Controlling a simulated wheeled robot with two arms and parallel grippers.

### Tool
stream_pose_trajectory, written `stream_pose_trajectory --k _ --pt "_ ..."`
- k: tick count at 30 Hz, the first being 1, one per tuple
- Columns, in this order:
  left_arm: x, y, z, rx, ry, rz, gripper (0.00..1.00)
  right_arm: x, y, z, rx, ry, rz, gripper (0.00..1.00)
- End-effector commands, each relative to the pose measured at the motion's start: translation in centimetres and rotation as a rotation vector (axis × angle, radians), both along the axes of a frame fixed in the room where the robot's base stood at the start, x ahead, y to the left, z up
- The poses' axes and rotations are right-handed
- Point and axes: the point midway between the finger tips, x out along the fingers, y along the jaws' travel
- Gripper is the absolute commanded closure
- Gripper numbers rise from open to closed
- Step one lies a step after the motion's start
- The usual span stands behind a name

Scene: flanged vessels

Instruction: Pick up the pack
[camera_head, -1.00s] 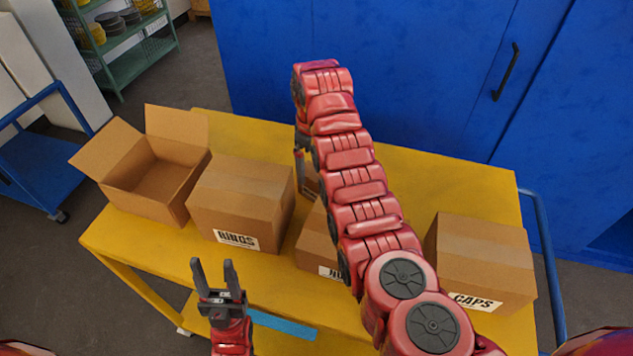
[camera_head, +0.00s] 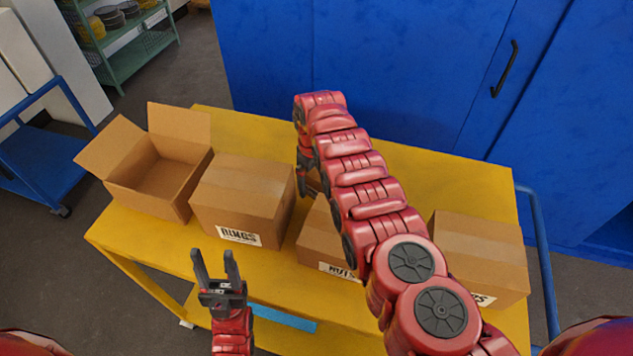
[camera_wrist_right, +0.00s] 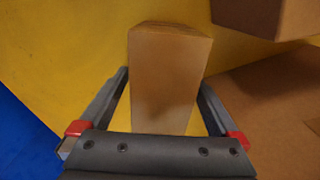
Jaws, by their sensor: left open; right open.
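The pack (camera_wrist_right: 168,85), a small plain brown carton, stands between the two fingers of my open right gripper (camera_wrist_right: 163,92) in the right wrist view. A gap shows beside it at the fingertips; whether a finger touches it lower down I cannot tell. In the head view my right gripper (camera_head: 304,188) is down behind the middle boxes, and only a sliver of the pack (camera_head: 315,181) shows beside it.
On the yellow table (camera_head: 430,172) stand an open empty carton (camera_head: 150,180), a RINGS box (camera_head: 238,196), a NUTS box (camera_head: 325,238) partly behind my right arm, and a box (camera_head: 480,250) at right. Blue cabinets (camera_head: 400,70) stand behind.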

Motion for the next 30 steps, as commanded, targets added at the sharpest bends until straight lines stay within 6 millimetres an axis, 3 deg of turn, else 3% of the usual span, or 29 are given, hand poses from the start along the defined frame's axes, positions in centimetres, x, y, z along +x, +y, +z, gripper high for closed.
stream_pose_trajectory --k 5,6,22,30 --pt "0.00 0.00 0.03 0.000 0.000 0.000 0.50 -0.02 -0.01 0.01 -0.001 0.001 0.000 0.03" --pt "0.00 0.00 0.03 0.000 0.000 0.000 0.50 -0.02 -0.01 0.01 -0.001 0.001 0.000 0.06" --pt "0.00 0.00 0.03 0.000 0.000 0.000 0.50 -0.05 -0.01 -0.01 0.000 0.001 0.000 1.00" --pt "0.01 -0.01 0.10 0.000 0.000 0.000 0.50 -0.04 0.01 0.13 0.000 0.001 0.000 1.00"
